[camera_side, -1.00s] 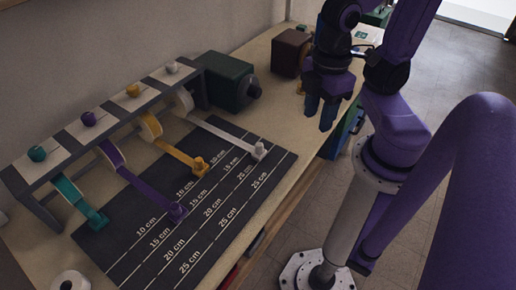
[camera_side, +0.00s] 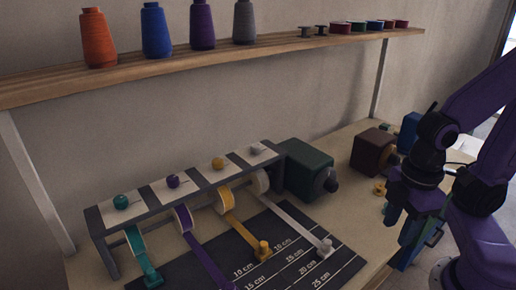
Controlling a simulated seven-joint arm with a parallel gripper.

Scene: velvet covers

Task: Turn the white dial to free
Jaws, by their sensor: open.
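A grey dispenser frame (camera_side: 101,232) stands at the back of the table and carries several dials on pale plates. The white dial (camera_side: 256,149) is at its right end, beside the yellow dial (camera_side: 217,163). Below it a white ribbon (camera_side: 295,222) runs from its spool (camera_side: 259,182) onto the dark measuring mat, ending at a white clip (camera_side: 325,247). Any marking by the white dial is too small to read. My gripper (camera_side: 408,250) hangs pointing down at the right, well apart from the white dial, with its fingers open and nothing seen between them.
A dark green motor box (camera_side: 306,170) stands just right of the white dial. A brown box (camera_side: 373,151) is farther right. A wooden shelf (camera_side: 275,42) with thread cones spans above the dispenser. Purple (camera_side: 172,181) and teal (camera_side: 121,201) dials sit to the left.

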